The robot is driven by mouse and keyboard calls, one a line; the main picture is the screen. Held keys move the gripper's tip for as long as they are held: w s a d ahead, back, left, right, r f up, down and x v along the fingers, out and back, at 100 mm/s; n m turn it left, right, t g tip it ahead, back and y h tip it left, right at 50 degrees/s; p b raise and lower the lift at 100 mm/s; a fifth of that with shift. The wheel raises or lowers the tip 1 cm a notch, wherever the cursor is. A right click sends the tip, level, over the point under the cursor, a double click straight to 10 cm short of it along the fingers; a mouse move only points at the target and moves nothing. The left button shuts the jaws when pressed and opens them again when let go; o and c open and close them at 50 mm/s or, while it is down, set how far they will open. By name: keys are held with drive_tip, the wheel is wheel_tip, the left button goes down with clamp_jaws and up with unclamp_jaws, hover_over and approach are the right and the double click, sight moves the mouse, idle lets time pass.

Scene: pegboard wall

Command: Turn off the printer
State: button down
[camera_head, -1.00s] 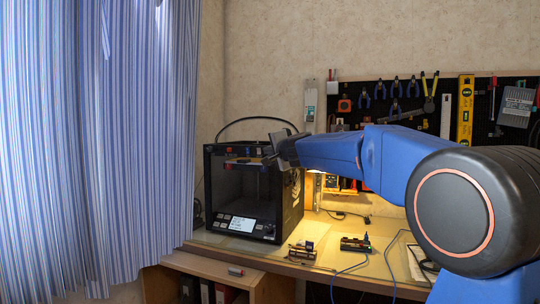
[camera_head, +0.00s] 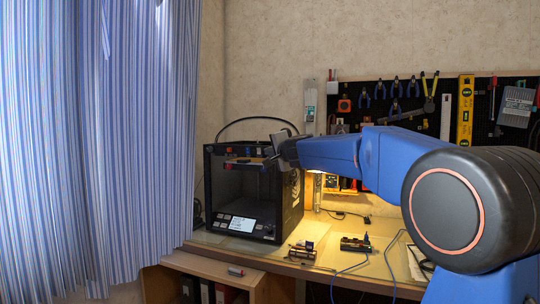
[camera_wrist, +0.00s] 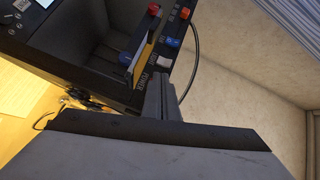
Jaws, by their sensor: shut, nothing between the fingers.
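The printer (camera_head: 238,198) is a black box with an open front. It stands on the left of the desk, with a lit screen (camera_head: 241,225) low on its front. In the wrist view the printer (camera_wrist: 85,50) fills the top left, tilted. A white switch-like piece (camera_wrist: 164,62) is on its edge, beside small white lettering. Blue and red parts sit nearby. My gripper (camera_wrist: 167,85) is shut and empty, its fingertips close to that edge; I cannot tell if they touch. In the head view my gripper (camera_head: 269,160) is at the printer's upper right front.
A pegboard (camera_head: 400,100) with pliers and a yellow level hangs behind the desk. A striped curtain (camera_head: 100,150) hangs at left. A black cable (camera_wrist: 194,60) curves beside the printer.

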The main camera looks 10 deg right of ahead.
drive_tip(key=shift+w+d+f, duration=0.15)
drive_tip(key=shift+w+d, duration=0.2)
drive_tip(key=shift+d, duration=0.05)
idle(1.3)
drive_tip(key=shift+s+a, duration=0.1)
drive_tip(key=shift+a, duration=0.05)
drive_tip(key=shift+s+a, duration=0.15)
drive_tip(key=shift+s, duration=0.15)
drive_tip(key=shift+a+r, duration=0.1)
drive_tip(key=shift+r, duration=0.1)
drive_tip(key=shift+s+a+r, duration=0.35)
drive_tip(key=shift+s+a, duration=0.1)
drive_tip(key=shift+s, duration=0.2)
drive_tip(key=shift+s+a+r, duration=0.35)
drive_tip(key=shift+s+a, duration=0.15)
drive_tip(key=shift+s, duration=0.15)
drive_tip(key=shift+s+a+r, duration=0.35)
drive_tip(key=shift+s+a, duration=0.1)
drive_tip(key=shift+s, duration=0.2)
